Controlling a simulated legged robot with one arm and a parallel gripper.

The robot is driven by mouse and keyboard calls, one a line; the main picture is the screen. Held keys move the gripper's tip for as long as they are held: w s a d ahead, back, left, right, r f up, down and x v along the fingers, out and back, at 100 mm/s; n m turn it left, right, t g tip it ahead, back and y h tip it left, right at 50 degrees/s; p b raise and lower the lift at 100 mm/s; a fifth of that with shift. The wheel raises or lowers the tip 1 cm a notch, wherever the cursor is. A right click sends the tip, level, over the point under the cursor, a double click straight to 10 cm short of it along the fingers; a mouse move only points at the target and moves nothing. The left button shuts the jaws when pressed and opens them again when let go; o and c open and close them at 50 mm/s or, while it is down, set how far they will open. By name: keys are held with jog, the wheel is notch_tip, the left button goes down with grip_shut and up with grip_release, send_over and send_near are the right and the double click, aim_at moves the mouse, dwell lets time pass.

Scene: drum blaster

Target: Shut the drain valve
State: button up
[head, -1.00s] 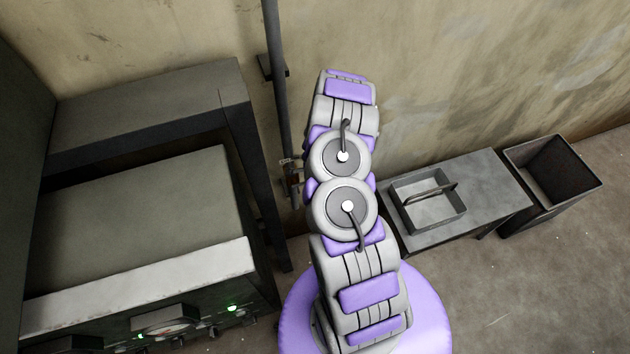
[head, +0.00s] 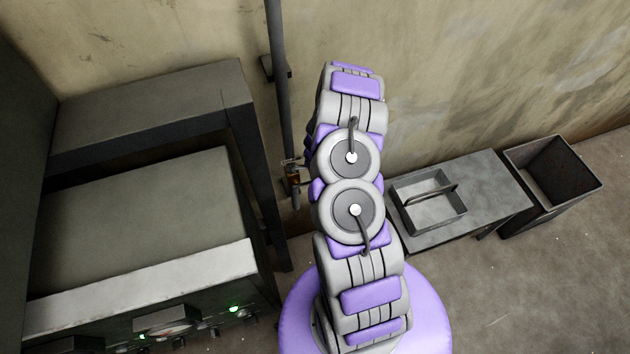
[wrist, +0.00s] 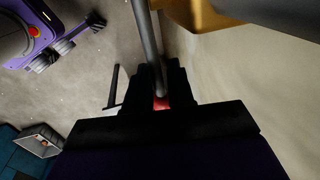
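In the wrist view my gripper (wrist: 160,88) shows as dark fingers. A grey bar (wrist: 147,40), perhaps the valve lever, comes down from the top edge and its lower end lies between the fingers. A small red patch (wrist: 161,103) shows there too. A brass-yellow body (wrist: 205,15), likely the valve, is close at the top. Whether the fingers press on the bar is unclear.
A dark metal bench frame (head: 150,110) and a machine with green lights (head: 234,309) stand on the left. A low grey table (head: 490,180) bears a handled tray (head: 408,222), beside an open bin (head: 590,189). The wall is close behind the pipe.

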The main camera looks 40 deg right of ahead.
notch_tip(320, 180, up, 14)
jog(key=s+a, duration=0.1)
jog(key=s, duration=0.1)
jog(key=shift+s+r+p, duration=0.15)
jog(key=shift+s+p, duration=0.25)
jog(key=shift+p, duration=0.05)
dwell(0.4)
